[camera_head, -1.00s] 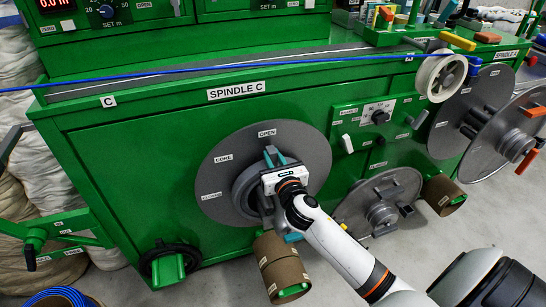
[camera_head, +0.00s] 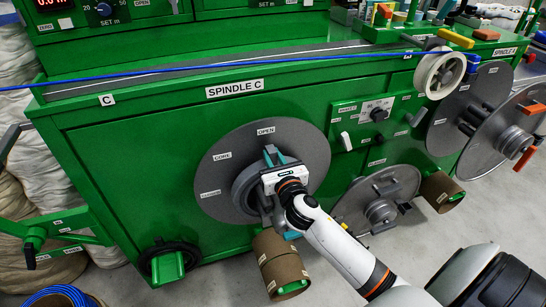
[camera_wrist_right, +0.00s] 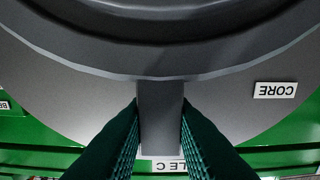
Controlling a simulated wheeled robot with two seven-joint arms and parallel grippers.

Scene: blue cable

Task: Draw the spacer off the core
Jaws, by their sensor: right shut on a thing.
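My right gripper (camera_head: 276,163) is in front of the large grey disc (camera_head: 222,174) of spindle C. In the right wrist view its dark green fingers (camera_wrist_right: 160,130) are shut on a grey bar (camera_wrist_right: 160,105). The bar meets the rim of a thick grey ring (camera_wrist_right: 160,62). In the head view this ring (camera_head: 243,187) sits around the disc's middle, partly hidden by my gripper and wrist. I cannot tell for sure whether the ring is the spacer; the core is hidden. The disc carries OPEN, CORE and CLOSED labels. My left gripper is not in view.
Brown rolls (camera_head: 281,265) stick out below the disc, close to my right forearm. A smaller grey disc (camera_head: 378,203) is to the right. A blue cable (camera_head: 215,68) runs along the bench top to a white pulley (camera_head: 439,75). Floor shows at lower right.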

